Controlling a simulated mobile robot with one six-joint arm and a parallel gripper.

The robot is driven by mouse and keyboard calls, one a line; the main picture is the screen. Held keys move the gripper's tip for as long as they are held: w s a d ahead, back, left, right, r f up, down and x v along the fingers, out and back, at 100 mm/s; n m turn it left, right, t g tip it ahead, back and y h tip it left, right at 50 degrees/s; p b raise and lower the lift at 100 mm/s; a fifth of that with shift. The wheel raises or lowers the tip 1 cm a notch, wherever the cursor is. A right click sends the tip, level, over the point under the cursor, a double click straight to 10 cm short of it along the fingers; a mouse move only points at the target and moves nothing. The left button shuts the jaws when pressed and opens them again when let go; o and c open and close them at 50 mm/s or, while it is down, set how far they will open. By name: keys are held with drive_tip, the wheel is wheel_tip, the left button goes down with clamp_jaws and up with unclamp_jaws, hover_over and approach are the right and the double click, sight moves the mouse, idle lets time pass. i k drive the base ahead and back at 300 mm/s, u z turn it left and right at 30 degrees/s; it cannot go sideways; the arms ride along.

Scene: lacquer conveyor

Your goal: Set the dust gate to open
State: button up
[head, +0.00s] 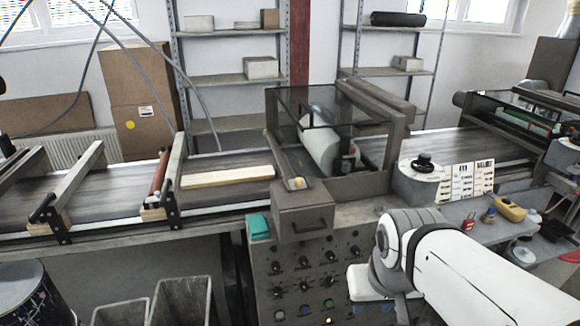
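No part in the head view can be made out for certain as the dust gate. A control panel (285,255) with several rows of dark knobs faces me at bottom centre; its labels are too small to read. A grey box (303,222) with a dark handle sits above it, with a small pale-tipped part (297,184) behind its top. A black knob (423,163) stands on a round grey housing at right. My white arm reaches in from the lower right, and its far end covers the panel's right side. My gripper's fingers do not show.
A conveyor (110,190) crosses behind the panel, with a pale board (228,177) on it and a mesh-covered frame (310,105) over it. A teal item (259,227) lies left of the grey box. Grey bins (183,298) and a drum (28,295) stand at lower left.

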sight(298, 184)
drive_tip(key=z, duration=0.05)
drive_tip(key=i, duration=1)
drive_tip(key=u, duration=0.05)
